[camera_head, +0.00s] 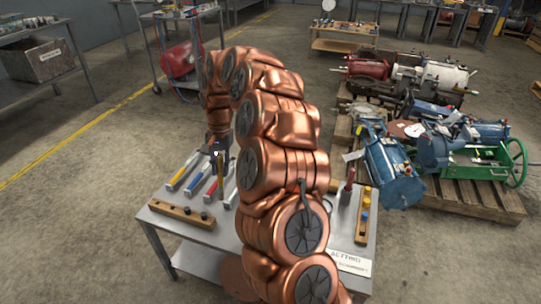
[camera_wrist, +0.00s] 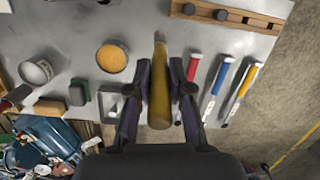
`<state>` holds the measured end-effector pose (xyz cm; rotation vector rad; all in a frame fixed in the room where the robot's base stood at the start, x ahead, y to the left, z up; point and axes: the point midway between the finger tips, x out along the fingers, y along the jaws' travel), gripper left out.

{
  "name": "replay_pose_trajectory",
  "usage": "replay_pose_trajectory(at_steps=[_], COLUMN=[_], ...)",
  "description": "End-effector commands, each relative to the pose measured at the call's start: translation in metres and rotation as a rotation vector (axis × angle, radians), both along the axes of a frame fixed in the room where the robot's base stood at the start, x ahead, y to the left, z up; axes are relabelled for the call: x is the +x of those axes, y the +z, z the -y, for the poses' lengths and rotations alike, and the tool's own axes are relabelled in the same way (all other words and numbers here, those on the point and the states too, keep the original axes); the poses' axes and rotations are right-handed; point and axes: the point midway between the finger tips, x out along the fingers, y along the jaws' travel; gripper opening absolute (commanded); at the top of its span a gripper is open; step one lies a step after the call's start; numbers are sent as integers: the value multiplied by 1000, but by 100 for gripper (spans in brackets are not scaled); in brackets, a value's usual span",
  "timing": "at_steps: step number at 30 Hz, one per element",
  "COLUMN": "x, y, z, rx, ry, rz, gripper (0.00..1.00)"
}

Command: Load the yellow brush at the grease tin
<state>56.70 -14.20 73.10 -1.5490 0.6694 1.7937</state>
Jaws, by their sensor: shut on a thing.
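My gripper (camera_wrist: 160,72) is shut on a yellow-brown tapered handle, which I take for the yellow brush (camera_wrist: 159,88). It lies between the two fingers in the wrist view; bristles cannot be made out. A round open tin with orange-yellow contents, apparently the grease tin (camera_wrist: 112,57), stands on the grey table, left of the brush and apart from it. In the head view my gripper (camera_head: 218,148) is a small dark shape over the table's left part. My copper arm hides the tin there.
Red, blue and yellow handled tools (camera_wrist: 216,88) lie right of my gripper on the table (camera_wrist: 137,20). A wooden rack (camera_wrist: 228,17) lies beyond. A grey tin (camera_wrist: 36,71), a green block (camera_wrist: 80,92) and a metal piece (camera_wrist: 105,98) are at left. A loaded pallet (camera_head: 470,195) stands right.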

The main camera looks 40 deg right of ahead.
Motion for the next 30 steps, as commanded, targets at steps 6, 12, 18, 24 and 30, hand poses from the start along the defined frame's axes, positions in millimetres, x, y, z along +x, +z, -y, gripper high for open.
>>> replay_pose_trajectory(at_steps=[6,12,18,24,30], x=[-22,-43,-61,-71,-73], y=[0,-3,-5,-7,-12], z=[51,90,120,134,137], rx=[59,114,159,182,186], ry=[-321,-600,-824,-939,-962], rz=[-23,-21,-8,2,5], gripper=[0,0,0,0,0])
